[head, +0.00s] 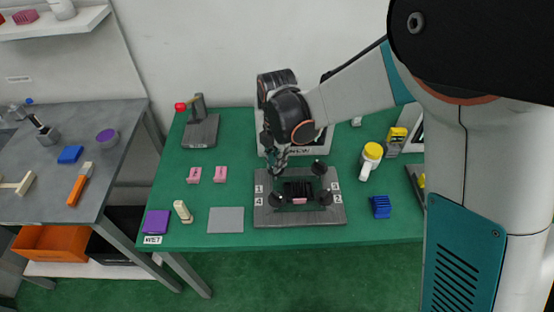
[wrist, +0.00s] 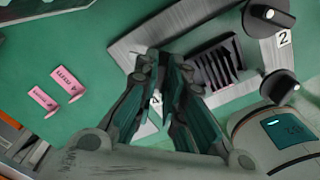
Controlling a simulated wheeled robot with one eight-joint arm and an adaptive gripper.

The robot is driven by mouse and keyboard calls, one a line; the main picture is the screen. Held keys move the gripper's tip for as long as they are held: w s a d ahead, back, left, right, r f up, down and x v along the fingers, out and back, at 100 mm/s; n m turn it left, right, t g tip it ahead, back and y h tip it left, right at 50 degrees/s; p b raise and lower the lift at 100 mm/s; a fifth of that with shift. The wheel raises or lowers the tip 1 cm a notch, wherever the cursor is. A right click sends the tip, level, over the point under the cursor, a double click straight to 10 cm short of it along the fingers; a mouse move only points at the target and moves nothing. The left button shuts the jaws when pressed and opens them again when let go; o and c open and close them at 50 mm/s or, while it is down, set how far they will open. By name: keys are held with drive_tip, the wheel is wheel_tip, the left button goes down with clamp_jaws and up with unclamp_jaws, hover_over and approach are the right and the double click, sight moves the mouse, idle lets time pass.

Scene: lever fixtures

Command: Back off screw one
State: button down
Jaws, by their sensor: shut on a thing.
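The grey fixture plate (head: 255,213) lies on the green table with corner labels 1 to 4 and a black ribbed block (head: 298,188) in its middle. My gripper (head: 277,168) is at the plate's back left corner, beside label 1 (head: 259,188). In the wrist view my gripper (wrist: 160,62) has its fingers close together, shut on screw one, whose head they hide. Black knobs show at the back right (head: 318,167), front left (head: 277,199) and front right (head: 325,198) corners. Two black knobs (wrist: 269,16) also show in the wrist view.
Two pink pieces (head: 206,174) lie left of the plate, near a red-knobbed lever (head: 200,128). A grey pad (head: 226,220) lies at the front left. A blue block (head: 381,207) and a yellow-topped white part (head: 371,157) stand to the right. Bare table surrounds the pink pieces.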

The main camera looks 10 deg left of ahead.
idle(0.3)
drive_tip(key=c, duration=1.7)
unclamp_jaws()
wheel_tip(320, 180, up, 12)
